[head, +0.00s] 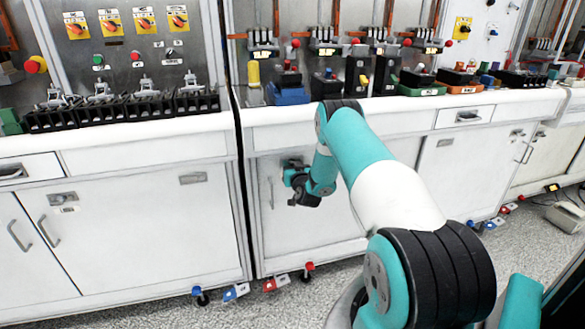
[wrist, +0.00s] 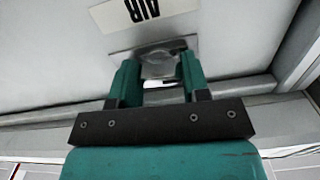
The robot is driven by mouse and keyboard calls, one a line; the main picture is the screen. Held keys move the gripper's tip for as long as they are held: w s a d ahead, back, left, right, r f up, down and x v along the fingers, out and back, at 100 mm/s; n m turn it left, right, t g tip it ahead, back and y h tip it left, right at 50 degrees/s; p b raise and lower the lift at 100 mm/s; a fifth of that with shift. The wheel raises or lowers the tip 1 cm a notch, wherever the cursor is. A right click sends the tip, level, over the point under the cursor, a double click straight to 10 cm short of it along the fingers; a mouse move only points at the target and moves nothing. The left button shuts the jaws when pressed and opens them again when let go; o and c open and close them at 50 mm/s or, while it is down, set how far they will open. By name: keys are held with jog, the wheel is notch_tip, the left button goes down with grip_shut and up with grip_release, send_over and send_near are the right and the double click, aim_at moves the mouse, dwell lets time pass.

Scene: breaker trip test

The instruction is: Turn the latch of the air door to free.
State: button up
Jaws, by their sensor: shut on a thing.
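The air door (head: 335,215) is a white cabinet door in the head view, with my arm reaching in front of it. Its label reading AIR (wrist: 143,12) appears upside down at the top of the wrist view. Below the label is the metal latch (wrist: 157,58) on its plate. My gripper (wrist: 160,74) has one teal finger on each side of the latch and is shut on it. The fingers partly cover the latch, so I cannot tell its exact angle. In the head view my gripper (head: 294,180) is at the door's upper left and hides most of the latch.
A vertical door handle (head: 270,192) stands just left of my gripper. The white counter (head: 270,113) above carries several breakers and coloured boxes. Red and blue casters with tags (head: 272,284) sit along the floor below.

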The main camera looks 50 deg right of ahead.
jog(key=m+b, duration=0.1)
jog(key=m, duration=0.7)
jog(key=shift+m, duration=0.3)
jog(key=m, duration=0.4)
jog(key=shift+m, duration=2.2)
jog(key=o, duration=0.9)
